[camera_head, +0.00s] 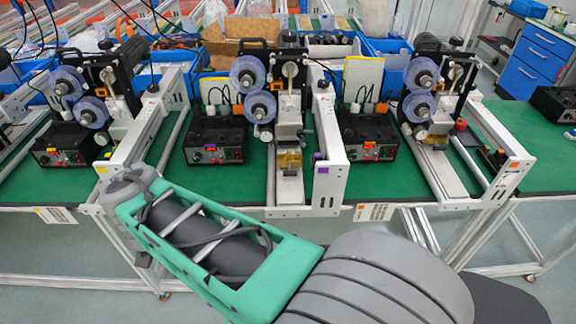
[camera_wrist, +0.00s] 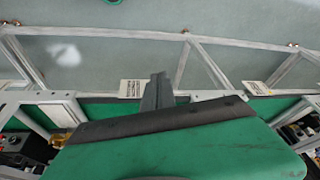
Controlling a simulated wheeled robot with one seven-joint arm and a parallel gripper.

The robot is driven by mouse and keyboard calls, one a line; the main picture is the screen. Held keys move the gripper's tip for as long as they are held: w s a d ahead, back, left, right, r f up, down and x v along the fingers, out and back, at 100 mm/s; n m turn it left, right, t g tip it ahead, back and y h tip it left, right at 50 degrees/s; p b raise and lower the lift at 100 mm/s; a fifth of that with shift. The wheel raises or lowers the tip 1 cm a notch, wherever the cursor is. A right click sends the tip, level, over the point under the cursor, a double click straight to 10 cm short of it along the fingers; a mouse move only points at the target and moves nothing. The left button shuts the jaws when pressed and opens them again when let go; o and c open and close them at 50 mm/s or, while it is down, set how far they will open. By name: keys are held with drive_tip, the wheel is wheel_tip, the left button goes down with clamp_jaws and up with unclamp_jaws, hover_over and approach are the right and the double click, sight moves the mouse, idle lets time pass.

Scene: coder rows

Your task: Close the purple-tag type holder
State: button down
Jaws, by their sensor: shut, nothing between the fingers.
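A small purple tag (camera_head: 319,156) sits on the white frame of the middle coder in the head view. Beside it, under that coder's head, is a brass-yellow type holder (camera_head: 288,161) above a narrow metal plate. It is too small to tell whether the holder is open. My gripper (camera_wrist: 159,78) is seen in the wrist view as dark fingers, shut and empty, against the table edge and floor. In the head view my arm crosses in front of the table and the fingers do not show. The purple-tag holder cannot be made out in the wrist view.
Similar coders stand left (camera_head: 92,85) and right (camera_head: 440,90) on the green table (camera_head: 235,190). Black control boxes (camera_head: 213,138) stand between them. White frames (camera_head: 328,150) jut toward the front edge. Blue bins and cables are behind. Floor is open in front.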

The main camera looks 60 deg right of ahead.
sight(290, 164)
drive_tip(key=s+d+r+m+g+h+p, duration=0.2)
drive_tip(key=s+d+m, duration=0.5)
drive_tip(key=d+m, duration=0.4)
drive_tip(key=s+d+r+m+g+h+p, duration=0.25)
drive_tip(key=s+d+m, duration=0.45)
drive_tip(key=d+m, duration=0.45)
drive_tip(key=shift+n, duration=0.85)
drive_tip(key=x, duration=0.7)
drive_tip(key=d+p+x, duration=0.1)
drive_tip(key=x, duration=0.2)
drive_tip(key=shift+s+d+r, duration=0.15)
drive_tip(key=shift+d, duration=0.05)
drive_tip(key=d, duration=0.1)
drive_tip(key=w+d, duration=0.1)
drive_tip(key=d+p, duration=0.1)
drive_tip(key=shift+w+d+f, duration=0.1)
drive_tip(key=shift+w+f, duration=0.25)
drive_tip(key=shift+w+d+f, duration=0.1)
drive_tip(key=shift+d, duration=0.1)
